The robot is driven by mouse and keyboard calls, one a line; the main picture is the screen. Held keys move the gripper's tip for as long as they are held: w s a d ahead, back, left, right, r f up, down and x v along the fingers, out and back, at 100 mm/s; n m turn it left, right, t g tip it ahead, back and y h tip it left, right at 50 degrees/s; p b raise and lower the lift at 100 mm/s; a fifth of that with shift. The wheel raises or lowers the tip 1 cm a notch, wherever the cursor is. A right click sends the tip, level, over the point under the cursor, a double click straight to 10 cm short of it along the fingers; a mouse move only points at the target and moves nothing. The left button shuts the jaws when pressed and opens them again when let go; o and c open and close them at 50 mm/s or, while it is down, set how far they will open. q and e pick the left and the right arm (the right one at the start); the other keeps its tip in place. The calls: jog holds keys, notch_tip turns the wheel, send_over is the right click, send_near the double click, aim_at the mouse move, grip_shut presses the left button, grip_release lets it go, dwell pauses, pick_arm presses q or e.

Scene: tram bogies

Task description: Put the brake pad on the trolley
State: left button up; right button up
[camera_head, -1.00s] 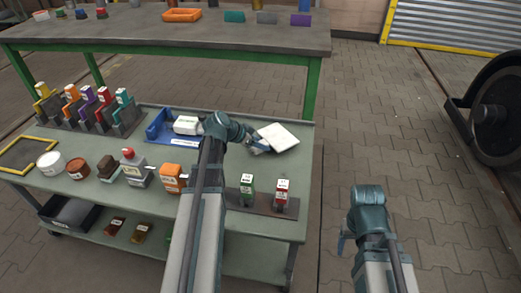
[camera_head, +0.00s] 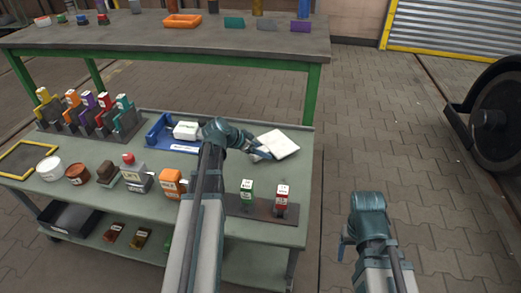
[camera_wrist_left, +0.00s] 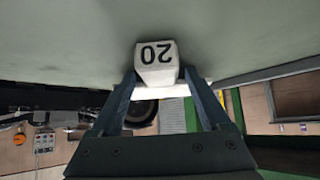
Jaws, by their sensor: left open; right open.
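The trolley (camera_head: 225,176) is a grey-green cart with a lower shelf. My left gripper (camera_head: 264,153) is open over its right rear part, beside a flat white piece (camera_head: 283,143). Which item is the brake pad is not clear. My right gripper (camera_head: 346,241) is open and empty above the floor, right of the trolley.
A blue tray (camera_head: 158,136) holding a white item is left of my left gripper. Green (camera_head: 247,192) and red (camera_head: 282,197) labelled pieces stand in front. A coloured rack (camera_head: 100,121) and small containers fill the left. A workbench (camera_head: 200,40) stands behind; a wheel (camera_head: 497,115) is right.

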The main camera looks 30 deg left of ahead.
pick_arm(q)
jog(key=p+v, duration=0.7)
jog(key=v, duration=0.4)
jog(key=shift+s+a+r+p, duration=0.2)
jog(key=shift+s+r+p, duration=0.05)
jog(key=shift+p, duration=0.1)
